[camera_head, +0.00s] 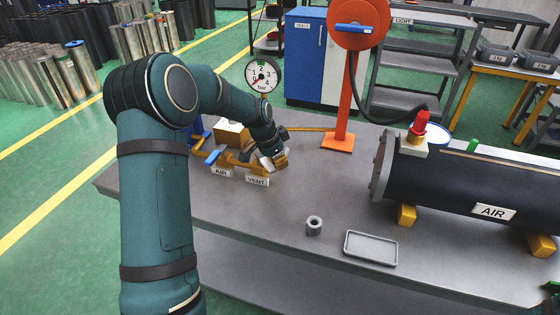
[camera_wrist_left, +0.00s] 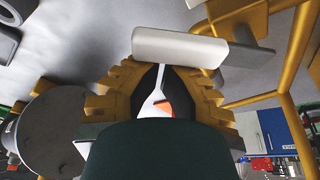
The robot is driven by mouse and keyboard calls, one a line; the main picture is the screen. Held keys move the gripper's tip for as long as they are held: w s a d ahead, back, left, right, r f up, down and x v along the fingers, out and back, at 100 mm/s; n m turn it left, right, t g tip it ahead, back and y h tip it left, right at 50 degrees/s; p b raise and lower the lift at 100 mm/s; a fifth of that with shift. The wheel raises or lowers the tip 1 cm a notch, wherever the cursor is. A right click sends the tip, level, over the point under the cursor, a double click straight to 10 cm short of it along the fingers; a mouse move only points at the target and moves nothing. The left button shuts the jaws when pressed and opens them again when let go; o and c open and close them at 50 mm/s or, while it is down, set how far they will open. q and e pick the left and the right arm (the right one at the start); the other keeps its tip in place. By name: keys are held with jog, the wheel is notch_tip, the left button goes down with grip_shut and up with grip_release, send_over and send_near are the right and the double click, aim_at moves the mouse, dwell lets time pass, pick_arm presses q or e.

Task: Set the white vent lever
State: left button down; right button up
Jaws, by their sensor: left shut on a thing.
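The white vent lever (camera_wrist_left: 178,47) shows in the left wrist view as a pale bar lying across the fingertips, at the top of the picture. My left gripper (camera_wrist_left: 170,72) has its stepped yellow fingers closed in on it. In the head view my left gripper (camera_head: 273,163) is low over the brass pipework, just behind the VENT label (camera_head: 257,181). There it hides most of the vent lever. The blue air lever (camera_head: 212,157) stands to the left, near the AIR label (camera_head: 221,172). My right gripper does not show.
A pressure gauge (camera_head: 263,75) rises behind the pipework, its needle low. An orange stand (camera_head: 342,115) is behind to the right. A black flanged cylinder (camera_head: 455,185) lies at the right. A grey nut (camera_head: 314,225) and a shallow tray (camera_head: 371,261) are at the front.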

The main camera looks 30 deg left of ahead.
aim_at(270, 166)
pick_arm(q)
jog(key=s+m, duration=0.1)
jog(key=m, duration=0.1)
jog(key=s+a+m+g+h, duration=0.1)
jog(key=s+m, duration=0.1)
jog(key=shift+b, duration=0.3)
jog(key=shift+s+a+m+g+h+p, duration=0.25)
jog(key=shift+s+a+m, duration=0.35)
jog(key=shift+m, duration=0.5)
jog(key=shift+s+a+m+g+h+p, duration=0.15)
jog(key=shift+s+a+m+g, duration=0.4)
jog(key=shift+m, duration=0.55)
jog(key=shift+s, duration=0.15)
